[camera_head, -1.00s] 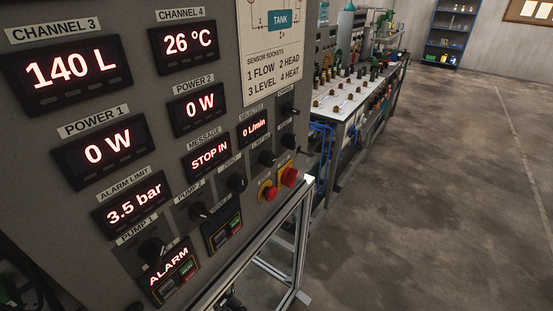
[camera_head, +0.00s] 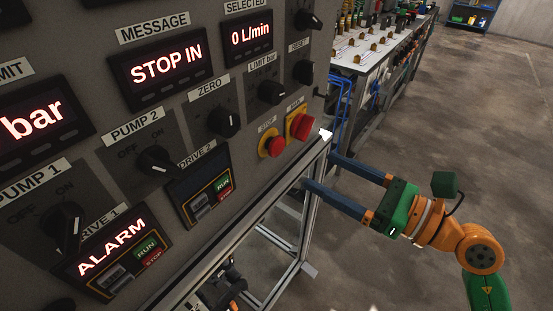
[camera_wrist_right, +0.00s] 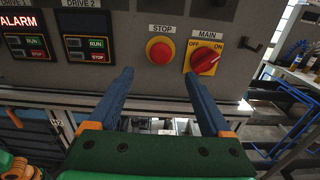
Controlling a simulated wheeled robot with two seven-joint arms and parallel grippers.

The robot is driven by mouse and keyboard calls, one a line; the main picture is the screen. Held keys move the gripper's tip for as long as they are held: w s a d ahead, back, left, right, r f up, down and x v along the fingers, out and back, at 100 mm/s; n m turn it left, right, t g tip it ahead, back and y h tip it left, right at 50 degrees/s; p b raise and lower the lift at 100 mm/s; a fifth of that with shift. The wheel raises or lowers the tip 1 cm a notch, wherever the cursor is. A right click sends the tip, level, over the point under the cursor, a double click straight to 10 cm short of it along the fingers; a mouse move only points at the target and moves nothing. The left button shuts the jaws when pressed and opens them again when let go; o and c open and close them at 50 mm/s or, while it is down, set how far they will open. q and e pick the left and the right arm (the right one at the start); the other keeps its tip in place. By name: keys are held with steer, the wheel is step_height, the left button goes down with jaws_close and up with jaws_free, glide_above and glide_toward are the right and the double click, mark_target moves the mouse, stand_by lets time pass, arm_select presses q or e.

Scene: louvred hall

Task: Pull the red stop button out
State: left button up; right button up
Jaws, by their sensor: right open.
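The red stop button (camera_head: 277,146) sits on a yellow collar on the grey panel under a STOP label. It also shows in the right wrist view (camera_wrist_right: 160,51), round and facing me. The message display (camera_head: 166,68) reads STOP IN. My right gripper (camera_head: 319,171) is open and empty, its two blue fingers pointing at the panel. In the right wrist view the fingertips (camera_wrist_right: 159,75) lie apart, to the left and right below the button, and the button is not between them. I cannot see my left gripper.
The red MAIN rotary switch (camera_head: 303,126) on a yellow plate is close to the right of the button. Black knobs, such as ZERO (camera_head: 223,120), lie nearby. A metal frame (camera_head: 305,215) stands under the panel. A bench (camera_head: 362,55) stands behind; the floor at right is clear.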

mark_target(280, 149)
steer(key=shift+p+x, duration=1.6)
steer(key=shift+x, duration=3.4)
jaws_close()
steer(key=shift+s+d, duration=0.1)
steer(key=shift+d, duration=0.1)
steer(key=shift+o, duration=0.3)
jaws_free()
steer(key=shift+d, duration=0.1)
